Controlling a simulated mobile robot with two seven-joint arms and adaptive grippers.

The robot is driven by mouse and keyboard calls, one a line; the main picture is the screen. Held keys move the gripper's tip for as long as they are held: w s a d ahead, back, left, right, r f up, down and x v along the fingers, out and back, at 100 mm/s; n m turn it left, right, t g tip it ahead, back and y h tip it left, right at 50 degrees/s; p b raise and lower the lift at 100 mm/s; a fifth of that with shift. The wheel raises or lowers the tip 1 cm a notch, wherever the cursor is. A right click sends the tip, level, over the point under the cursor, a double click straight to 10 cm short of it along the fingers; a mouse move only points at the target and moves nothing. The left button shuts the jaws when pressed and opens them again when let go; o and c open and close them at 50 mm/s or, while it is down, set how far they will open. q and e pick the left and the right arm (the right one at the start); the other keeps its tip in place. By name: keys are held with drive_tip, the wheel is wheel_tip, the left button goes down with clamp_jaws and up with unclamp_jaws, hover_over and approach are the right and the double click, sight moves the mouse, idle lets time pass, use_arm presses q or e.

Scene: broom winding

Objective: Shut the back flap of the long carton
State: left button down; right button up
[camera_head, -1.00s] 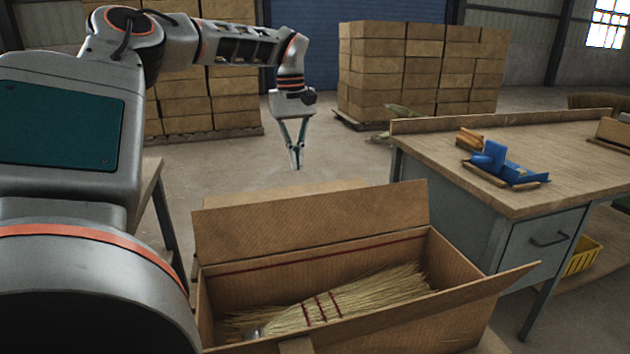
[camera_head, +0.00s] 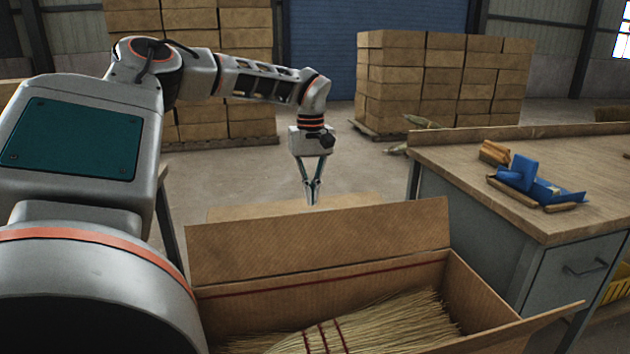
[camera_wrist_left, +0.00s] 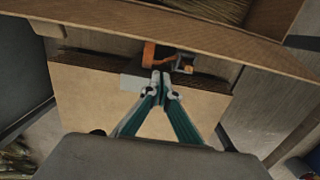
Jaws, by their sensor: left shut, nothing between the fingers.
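The long carton (camera_head: 240,305) stands open at the front. Its back flap (camera_head: 320,240) stands up along the far side, leaning outward. A straw broom (camera_head: 385,325) with red stitching lies inside. In the left wrist view my shut fingertips (camera_wrist_left: 160,88) show below a long brown board edge, apparently the back flap (camera_wrist_left: 130,27). My right gripper is out of view.
A workbench (camera_head: 450,165) with a blue tool (camera_head: 525,180) stands at the right. A pale board surface (camera_head: 270,208) lies behind the flap. In the wrist view an orange item (camera_wrist_left: 150,55) sits near my fingertips. Stacked boxes (camera_head: 440,80) stand at the back.

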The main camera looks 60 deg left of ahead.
use_arm(q)
drive_tip(key=d, duration=0.2)
drive_tip(key=s+d, duration=0.1)
drive_tip(key=shift+d+f, duration=0.25)
drive_tip(key=shift+d, duration=0.05)
idle(0.4)
